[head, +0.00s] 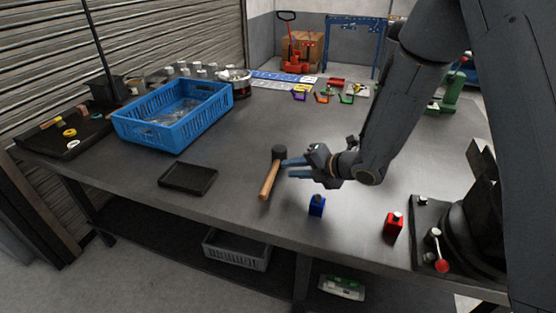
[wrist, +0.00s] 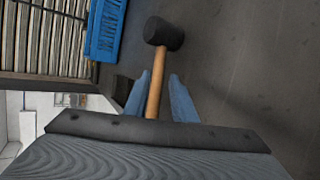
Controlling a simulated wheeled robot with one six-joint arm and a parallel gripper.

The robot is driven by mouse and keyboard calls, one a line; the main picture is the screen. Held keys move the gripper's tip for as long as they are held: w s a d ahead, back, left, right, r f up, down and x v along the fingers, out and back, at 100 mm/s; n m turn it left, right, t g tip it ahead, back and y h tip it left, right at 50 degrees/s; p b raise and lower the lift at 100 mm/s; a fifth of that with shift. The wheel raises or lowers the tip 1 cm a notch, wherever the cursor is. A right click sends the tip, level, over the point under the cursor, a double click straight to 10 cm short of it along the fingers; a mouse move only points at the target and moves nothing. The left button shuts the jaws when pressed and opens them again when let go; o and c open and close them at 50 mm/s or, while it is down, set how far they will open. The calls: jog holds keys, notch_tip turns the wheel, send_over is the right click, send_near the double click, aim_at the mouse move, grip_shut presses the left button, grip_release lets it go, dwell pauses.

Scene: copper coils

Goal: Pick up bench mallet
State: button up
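The bench mallet (head: 270,175) has a black head and a light wooden handle. In the head view it lies on the grey workbench, with its head toward the back and its handle pointing to the front. My gripper (head: 290,168) is just right of the mallet, its blue fingers pointing left at it. In the wrist view the mallet (wrist: 158,65) shows with its handle running between the two blue fingers (wrist: 160,90), with gaps on both sides. The fingers are apart and the gripper is open. The lower handle is hidden by the gripper body in the wrist view.
A black tray (head: 188,190) lies left of the mallet, and a blue crate (head: 215,118) stands behind it. A blue block (head: 317,206) and a red block (head: 393,225) stand near the front edge.

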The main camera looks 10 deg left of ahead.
aim_at(277, 167)
jog(key=shift+w+p+x, duration=0.15)
jog(key=shift+p+x, duration=0.5)
jog(key=shift+x, duration=1.15)
jog(key=shift+w+p+x, duration=0.1)
jog(key=shift+p+x, duration=0.5)
jog(key=shift+x, duration=1.15)
jog(key=shift+r, duration=0.2)
grip_shut()
